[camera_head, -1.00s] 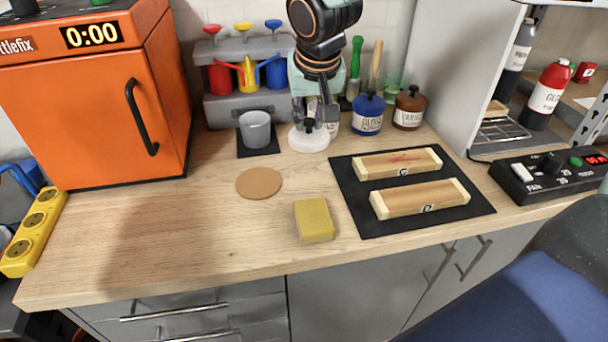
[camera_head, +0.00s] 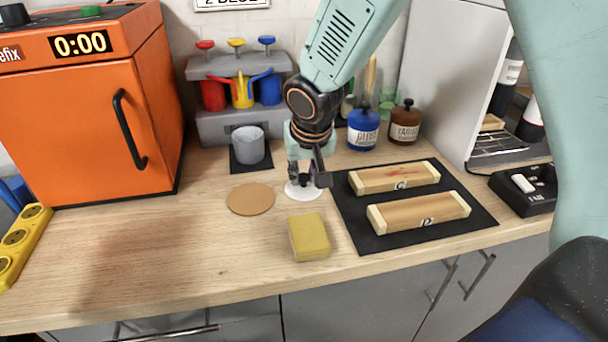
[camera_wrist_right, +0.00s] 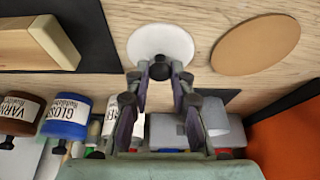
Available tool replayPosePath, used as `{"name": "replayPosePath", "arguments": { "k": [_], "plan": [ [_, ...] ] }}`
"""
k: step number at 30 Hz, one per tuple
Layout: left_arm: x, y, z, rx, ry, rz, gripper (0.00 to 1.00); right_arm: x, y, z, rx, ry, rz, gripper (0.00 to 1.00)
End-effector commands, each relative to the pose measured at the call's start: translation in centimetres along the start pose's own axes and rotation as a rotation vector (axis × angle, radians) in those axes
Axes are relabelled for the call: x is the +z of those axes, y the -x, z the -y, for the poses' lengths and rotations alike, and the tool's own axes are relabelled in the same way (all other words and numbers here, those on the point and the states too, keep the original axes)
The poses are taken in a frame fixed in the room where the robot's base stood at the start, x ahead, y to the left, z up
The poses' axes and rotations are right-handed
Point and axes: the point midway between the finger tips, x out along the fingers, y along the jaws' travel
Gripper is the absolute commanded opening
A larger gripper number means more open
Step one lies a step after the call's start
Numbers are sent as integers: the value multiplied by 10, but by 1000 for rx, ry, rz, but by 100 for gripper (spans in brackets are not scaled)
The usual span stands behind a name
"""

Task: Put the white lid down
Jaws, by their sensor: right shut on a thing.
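The white lid (camera_head: 302,193) is a round disc with a dark knob, low at the worktop between the cork disc and the black mat. My right gripper (camera_head: 304,180) points down over it and is shut on its knob. In the right wrist view the lid (camera_wrist_right: 160,42) shows its round face beyond my fingertips (camera_wrist_right: 160,72). I cannot tell whether the lid touches the worktop. My left gripper is not in view.
A round cork disc (camera_head: 250,199) lies left of the lid, and a yellow sponge (camera_head: 309,237) in front. A black mat (camera_head: 365,238) with two wooden blocks is at right. Behind stand a grey cup (camera_head: 248,146), a blue jar (camera_head: 363,129) and a brown jar (camera_head: 404,125).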

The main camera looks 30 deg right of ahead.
Motion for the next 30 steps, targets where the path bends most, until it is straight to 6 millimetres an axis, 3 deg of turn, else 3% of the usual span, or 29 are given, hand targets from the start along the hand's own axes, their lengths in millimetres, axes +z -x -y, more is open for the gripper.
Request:
{"name": "replayPosePath", "arguments": {
  "k": [11, 12, 19, 30],
  "plan": [
    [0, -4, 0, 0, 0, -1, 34, 1, -3, 0, -1, -1, -2, 0],
    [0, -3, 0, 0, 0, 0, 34, 0, -2, 0, 0, -1, -2, 26],
    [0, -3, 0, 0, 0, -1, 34, 0, -2, 0, -1, -1, -2, 45],
    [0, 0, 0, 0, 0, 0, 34, -1, 1, 0, -1, -1, -2, 45]
  ]
}}
